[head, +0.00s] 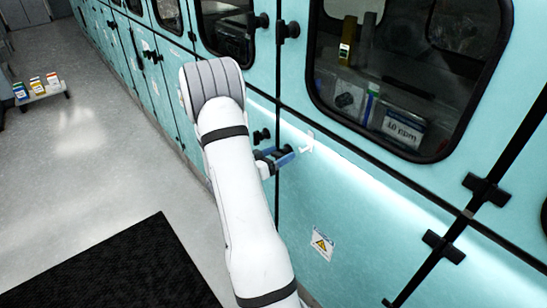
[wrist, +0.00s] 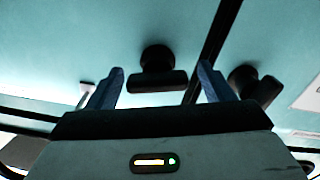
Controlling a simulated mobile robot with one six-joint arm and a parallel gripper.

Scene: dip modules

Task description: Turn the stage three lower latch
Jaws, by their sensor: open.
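My gripper (head: 276,158) is open and empty, close to the teal cabinet front, at a pair of lower black latches. In the wrist view my gripper (wrist: 160,68) has its two blue fingers spread apart. A black latch with a round base and a crossbar (wrist: 158,80) shows between the fingers, apart from both. A second black latch (wrist: 254,86) is beyond the right finger, across the dark door seam. In the head view one black latch (head: 261,136) shows just above my gripper. No label tells which latch is stage three's.
Black upper latches (head: 290,29) sit above. A black mat (head: 125,270) lies on the grey floor. A low white stand (head: 42,94) with small boxes is at far left.

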